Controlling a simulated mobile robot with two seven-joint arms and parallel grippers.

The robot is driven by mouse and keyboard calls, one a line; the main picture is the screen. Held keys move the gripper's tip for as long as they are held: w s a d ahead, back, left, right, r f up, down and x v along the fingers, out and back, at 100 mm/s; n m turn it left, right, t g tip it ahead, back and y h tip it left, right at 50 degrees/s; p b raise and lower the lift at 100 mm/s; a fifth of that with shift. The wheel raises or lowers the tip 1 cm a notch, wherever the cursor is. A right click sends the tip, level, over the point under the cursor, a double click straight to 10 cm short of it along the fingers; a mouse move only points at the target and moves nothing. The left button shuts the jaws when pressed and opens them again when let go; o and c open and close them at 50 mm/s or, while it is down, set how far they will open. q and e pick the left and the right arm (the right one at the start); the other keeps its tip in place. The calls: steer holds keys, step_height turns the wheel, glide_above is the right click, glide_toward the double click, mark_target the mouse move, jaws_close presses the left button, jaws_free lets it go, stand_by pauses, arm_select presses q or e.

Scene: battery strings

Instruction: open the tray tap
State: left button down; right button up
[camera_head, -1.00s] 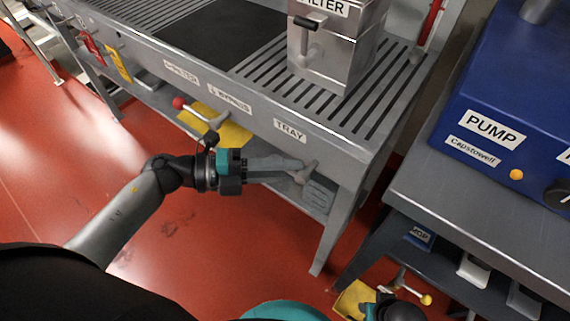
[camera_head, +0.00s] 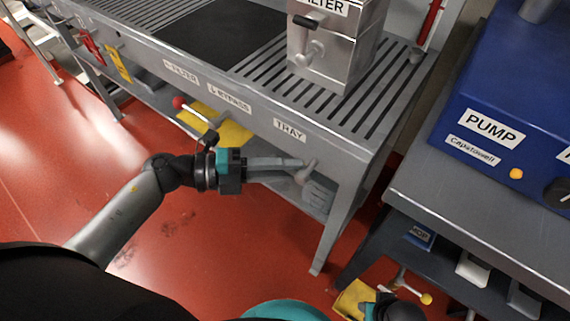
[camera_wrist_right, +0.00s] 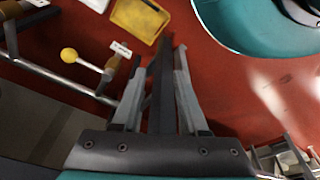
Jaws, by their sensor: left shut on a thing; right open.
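The TRAY label (camera_head: 290,130) is on the front rail of the grey bench. Below it, the grey tray tap lever (camera_head: 307,171) sits at the fingers of my left gripper (camera_head: 304,178). That gripper reaches in from the left and is shut on the lever; the fingers partly hide it, so the tap's exact turn is hard to tell. My right gripper (camera_wrist_right: 158,62) is open and empty over the red floor in the right wrist view.
A metal FILTER box (camera_head: 337,50) stands on the slatted bench top. A red-knobbed lever (camera_head: 193,112) is left of the left gripper. A bench with a blue PUMP unit (camera_head: 500,110) stands at right. A yellow bin (camera_wrist_right: 140,18) and yellow-knobbed lever (camera_wrist_right: 80,60) are near the right gripper.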

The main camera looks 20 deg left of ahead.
arm_select(q)
steer(key=shift+w+a, duration=0.25)
steer(key=shift+w, duration=0.15)
steer(key=shift+f+n+t+h+b, duration=0.25)
steer(key=shift+n+t+h+b, duration=0.15)
steer(key=shift+n+b, duration=0.2)
steer(key=shift+s+d+f+n+t+y+b, duration=0.3)
steer(key=shift+d+f+n+t+b, duration=0.55)
steer(key=shift+n+t, duration=2.35)
steer(key=shift+s+d+f+n+t+y+b, duration=0.25)
steer(key=shift+n+t+b, duration=1.4)
steer(key=shift+n, duration=2.55)
steer(key=shift+s+d+f+n+t+y+b, duration=0.2)
steer(key=shift+d+f+n+t+y+b, duration=0.3)
steer(key=shift+n+t, duration=2.9)
arm_select(e)
steer(key=w+a+r+t, duration=0.1)
steer(key=w+r+t, duration=0.2)
steer(key=r, duration=1.1)
steer(key=shift+w+a+y, duration=0.25)
steer(key=shift+w+y, duration=0.05)
steer(key=shift+w, duration=0.4)
arm_select(q)
steer(key=shift+d+n+g, duration=0.25)
steer(key=shift+n, duration=0.35)
steer(key=c, duration=0.9)
jaws_free()
steer(key=shift+d+f, duration=0.1)
arm_select(e)
steer(key=shift+w+f, duration=0.1)
